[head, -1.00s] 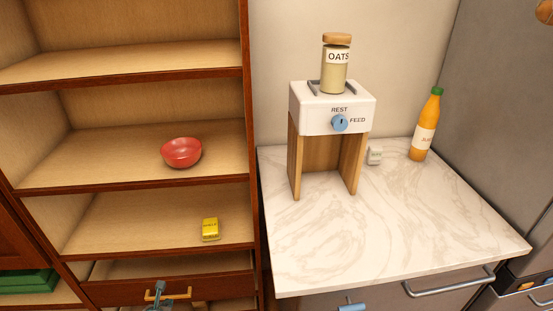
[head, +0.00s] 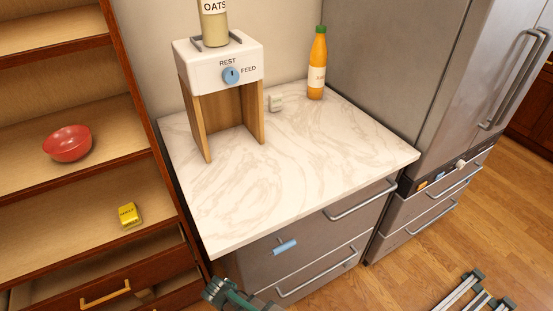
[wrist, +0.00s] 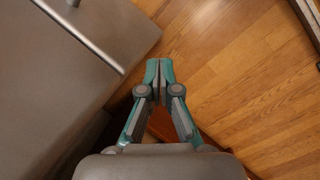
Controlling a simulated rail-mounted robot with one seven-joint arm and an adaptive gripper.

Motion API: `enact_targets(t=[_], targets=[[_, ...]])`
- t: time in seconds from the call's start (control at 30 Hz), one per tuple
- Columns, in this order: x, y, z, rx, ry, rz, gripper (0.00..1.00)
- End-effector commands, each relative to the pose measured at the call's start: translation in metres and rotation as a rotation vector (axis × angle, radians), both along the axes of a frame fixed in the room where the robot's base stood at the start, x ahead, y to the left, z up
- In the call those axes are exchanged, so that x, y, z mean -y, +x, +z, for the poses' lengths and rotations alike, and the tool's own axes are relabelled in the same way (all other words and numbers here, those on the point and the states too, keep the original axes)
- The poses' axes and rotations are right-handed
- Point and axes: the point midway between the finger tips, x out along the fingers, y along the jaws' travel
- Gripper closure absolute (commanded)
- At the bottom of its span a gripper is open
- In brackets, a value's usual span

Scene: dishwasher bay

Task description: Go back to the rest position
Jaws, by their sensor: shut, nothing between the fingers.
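My gripper (wrist: 159,68) is shut and empty in the wrist view, its two teal and grey fingertips together above the wooden floor. In the head view part of my gripper (head: 222,292) shows at the bottom edge, in front of the counter's drawers and right of the shelf unit. It touches nothing that I can see. No other object belongs to this task.
A marble counter (head: 330,150) bears a white dispenser (head: 215,65) with an oats jar (head: 214,22) and a juice bottle (head: 317,65). Shelves hold a red bowl (head: 68,143) and a yellow box (head: 130,215). The wooden floor (head: 420,265) at right is mostly open.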

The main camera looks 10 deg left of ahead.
Motion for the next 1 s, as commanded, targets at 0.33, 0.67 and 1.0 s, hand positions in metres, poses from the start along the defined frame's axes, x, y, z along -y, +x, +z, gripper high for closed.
enact_targets(t=[0.33,0.67,1.0], targets=[[0.137,-0.018,-0.027,-0.129,-0.062,-0.555,1.00],[0.236,-0.064,-0.040,-0.267,-0.113,-0.968,1.00],[0.303,-0.114,-0.048,-0.384,-0.134,-1.255,1.00]])
